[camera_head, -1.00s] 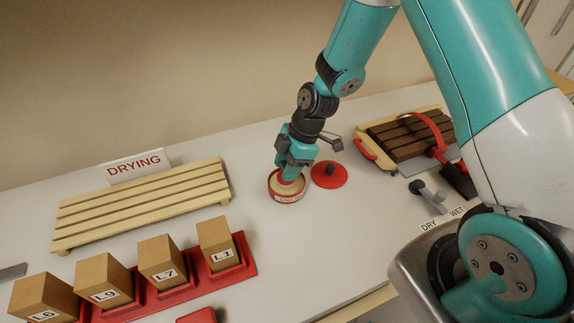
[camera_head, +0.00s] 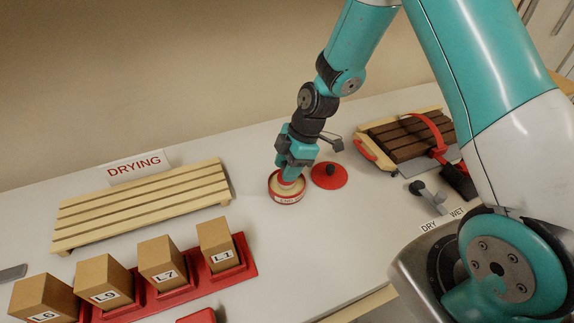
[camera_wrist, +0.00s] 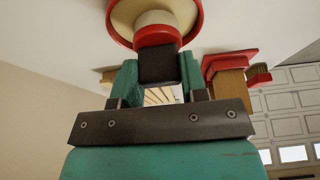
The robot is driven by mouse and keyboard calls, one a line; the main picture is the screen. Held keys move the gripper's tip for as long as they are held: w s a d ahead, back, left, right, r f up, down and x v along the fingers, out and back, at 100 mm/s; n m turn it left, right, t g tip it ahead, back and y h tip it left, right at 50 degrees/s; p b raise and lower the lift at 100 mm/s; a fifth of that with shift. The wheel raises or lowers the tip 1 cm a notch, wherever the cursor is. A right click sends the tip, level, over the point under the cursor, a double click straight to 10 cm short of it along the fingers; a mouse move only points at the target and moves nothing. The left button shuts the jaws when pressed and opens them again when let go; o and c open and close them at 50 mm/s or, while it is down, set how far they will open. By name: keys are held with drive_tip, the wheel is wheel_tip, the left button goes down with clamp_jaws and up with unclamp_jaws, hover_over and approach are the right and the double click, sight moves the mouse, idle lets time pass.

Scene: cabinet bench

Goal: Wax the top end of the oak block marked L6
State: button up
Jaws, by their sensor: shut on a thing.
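The oak block marked L6 (camera_head: 42,296) stands at the left end of the row, at the lower left of the head view, its top end bare to view. My gripper (camera_head: 287,174) points down over an open red wax tin (camera_head: 286,199) with cream-coloured contents. In the wrist view my gripper (camera_wrist: 158,78) is shut on the dark handle (camera_wrist: 158,65) of an applicator with a red collar (camera_wrist: 157,35). The applicator's lower end is at the tin (camera_wrist: 193,28); I cannot tell how deep it sits in the wax.
Blocks L9 (camera_head: 103,281), L7 (camera_head: 162,262) and L1 (camera_head: 215,244) stand in a red rack (camera_head: 250,268). A slatted rack (camera_head: 140,206) lies by the DRYING sign (camera_head: 137,167). A red lid (camera_head: 329,176) lies beside the tin. A dark slatted crate (camera_head: 405,140) stands at right.

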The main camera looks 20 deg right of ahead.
drive_tip(key=shift+r+p, duration=1.95)
drive_tip(key=shift+r, duration=1.35)
